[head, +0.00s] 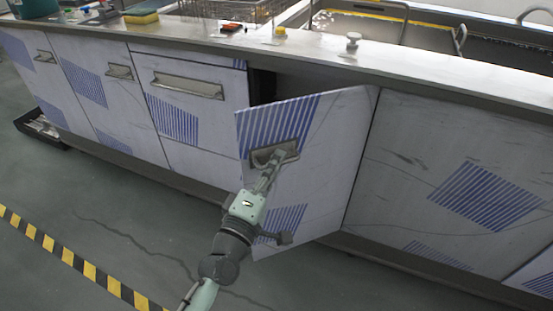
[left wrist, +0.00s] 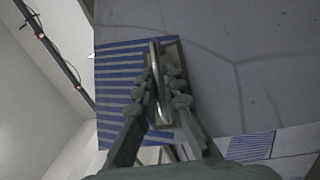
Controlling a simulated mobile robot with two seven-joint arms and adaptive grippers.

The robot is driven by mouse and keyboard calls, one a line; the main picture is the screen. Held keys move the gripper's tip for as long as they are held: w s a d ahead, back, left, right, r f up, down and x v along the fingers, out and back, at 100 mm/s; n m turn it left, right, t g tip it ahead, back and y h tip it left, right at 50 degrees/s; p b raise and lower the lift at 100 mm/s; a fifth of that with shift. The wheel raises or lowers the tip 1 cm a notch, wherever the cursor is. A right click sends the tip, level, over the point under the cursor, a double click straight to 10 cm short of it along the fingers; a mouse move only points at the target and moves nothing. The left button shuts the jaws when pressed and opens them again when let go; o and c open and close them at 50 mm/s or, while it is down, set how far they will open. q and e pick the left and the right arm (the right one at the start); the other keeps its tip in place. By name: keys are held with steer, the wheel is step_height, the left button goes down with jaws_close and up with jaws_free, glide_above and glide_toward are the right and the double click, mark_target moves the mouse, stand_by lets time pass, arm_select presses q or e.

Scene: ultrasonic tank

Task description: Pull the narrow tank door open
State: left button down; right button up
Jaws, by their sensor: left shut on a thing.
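The narrow tank door (head: 320,165) stands partly open in the head view, swung outward, with its hinge side at the right and a dark gap (head: 262,86) at its upper left. A blue striped patch covers its upper left corner. Its metal handle (head: 262,155) sits near the free edge. My left gripper (head: 275,160) is shut on this handle. In the left wrist view the fingers (left wrist: 160,92) lie on both sides of the handle bar (left wrist: 155,70). The inside of the cabinet is mostly hidden. My right gripper is not in view.
A wider closed door with a long handle (head: 188,85) is to the left. The steel counter (head: 400,70) overhangs above. A black tray (head: 40,128) lies on the floor at far left. The floor in front is clear, with striped tape (head: 75,260).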

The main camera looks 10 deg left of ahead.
arm_select(q)
steer(key=shift+s, duration=0.1)
stand_by(0.5)
steer(key=c, duration=1.9)
jaws_free()
steer(key=r+v, duration=0.1)
steer(key=v, duration=0.6)
steer(key=shift+s+f, duration=0.25)
steer(key=shift+f, duration=0.3)
steer(key=shift+d, duration=0.1)
steer(key=shift+c, duration=0.4)
